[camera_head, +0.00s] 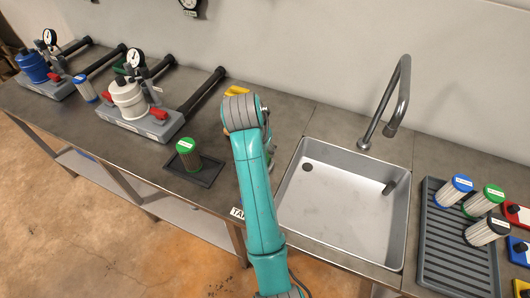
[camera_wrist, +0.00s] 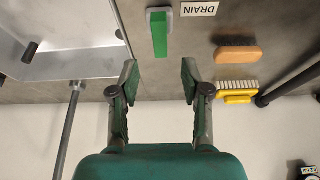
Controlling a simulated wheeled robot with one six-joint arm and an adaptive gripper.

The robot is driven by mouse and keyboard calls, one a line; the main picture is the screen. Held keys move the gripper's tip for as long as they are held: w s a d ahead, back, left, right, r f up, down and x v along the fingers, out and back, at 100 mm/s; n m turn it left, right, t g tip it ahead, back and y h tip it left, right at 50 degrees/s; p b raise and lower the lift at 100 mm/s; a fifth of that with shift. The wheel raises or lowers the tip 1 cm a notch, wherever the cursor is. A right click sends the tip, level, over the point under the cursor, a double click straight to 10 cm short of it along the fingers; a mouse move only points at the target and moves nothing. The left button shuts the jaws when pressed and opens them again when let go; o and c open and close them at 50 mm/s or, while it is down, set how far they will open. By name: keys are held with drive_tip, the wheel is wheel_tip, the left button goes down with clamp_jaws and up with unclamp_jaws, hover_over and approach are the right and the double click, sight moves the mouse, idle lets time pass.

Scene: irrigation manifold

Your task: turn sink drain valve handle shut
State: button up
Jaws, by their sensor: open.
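In the wrist view, a green lever handle (camera_wrist: 160,34) sits on the grey counter beside a label reading DRAIN (camera_wrist: 199,9). Its long side runs up and down in the picture. My gripper (camera_wrist: 160,78) is open and empty, its two fingers spread to either side of the handle's line, apart from it. The metal sink (camera_wrist: 75,64) is left of the handle; it also shows in the head view (camera_head: 345,200).
The tall faucet (camera_head: 400,90) rises behind the sink. A ribbed rack (camera_head: 450,250) with filter cartridges stands right. A green-topped cartridge (camera_head: 187,155) and pump units with gauges stand left.

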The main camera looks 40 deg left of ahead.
drive_tip(key=shift+v, duration=2.05)
